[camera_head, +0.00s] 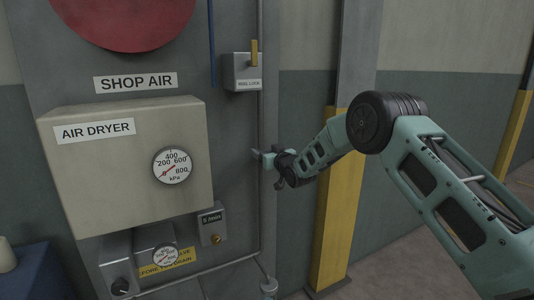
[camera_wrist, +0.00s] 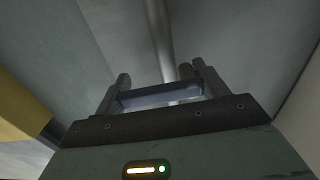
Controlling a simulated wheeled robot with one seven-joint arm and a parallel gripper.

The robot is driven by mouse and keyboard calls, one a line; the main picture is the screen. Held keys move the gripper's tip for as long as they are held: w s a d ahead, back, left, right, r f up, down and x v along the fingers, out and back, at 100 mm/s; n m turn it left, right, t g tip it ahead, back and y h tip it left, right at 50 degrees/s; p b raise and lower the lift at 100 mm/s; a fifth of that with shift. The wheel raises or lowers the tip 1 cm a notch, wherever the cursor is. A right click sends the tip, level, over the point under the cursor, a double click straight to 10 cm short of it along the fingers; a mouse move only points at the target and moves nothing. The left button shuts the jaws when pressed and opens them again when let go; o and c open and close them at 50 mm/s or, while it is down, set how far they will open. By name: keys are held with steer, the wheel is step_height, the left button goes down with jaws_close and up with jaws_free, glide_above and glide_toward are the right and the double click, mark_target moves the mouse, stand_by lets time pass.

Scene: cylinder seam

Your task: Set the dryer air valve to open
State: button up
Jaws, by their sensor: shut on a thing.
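My gripper (camera_head: 270,160) is at the thin vertical pipe (camera_head: 262,210) to the right of the air dryer box (camera_head: 110,165). It is shut on what looks like the dryer air valve's handle. My gripper and the dark wrist hide most of the valve, and I cannot tell the handle's angle. In the wrist view, the two fingers of my gripper (camera_wrist: 156,80) stand on either side of a pale bluish-grey bar (camera_wrist: 160,96), with the pipe (camera_wrist: 165,40) running behind.
A round gauge (camera_head: 172,166) is on the dryer box. A small box with a yellow lever (camera_head: 254,53) is above my gripper. A yellow-based post (camera_head: 333,230) stands close behind my forearm.

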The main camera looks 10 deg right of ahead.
steer(key=n+b, duration=0.3)
steer(key=r+n+b, duration=0.1)
steer(key=n+b, duration=0.1)
steer(key=b, duration=0.1)
steer(key=a+n+b, duration=0.1)
steer(key=n+b, duration=0.2)
steer(key=shift+s+r+n, duration=0.15)
steer(key=shift+r+n, duration=0.1)
steer(key=shift+n, duration=0.05)
steer(key=n+b, duration=0.3)
steer(key=a+n+b, duration=0.1)
steer(key=b, duration=0.1)
steer(key=shift+s+r+n, duration=0.15)
steer(key=shift+r+n, duration=0.15)
steer(key=n+b, duration=0.2)
steer(key=a+n+b, duration=0.1)
steer(key=n+b, duration=0.1)
steer(key=shift+s+r, duration=0.15)
steer(key=shift+r, duration=0.05)
steer(key=shift+n, duration=0.4)
steer(key=o, duration=1.4)
steer(key=shift+r, duration=0.1)
steer(key=shift+s, duration=0.1)
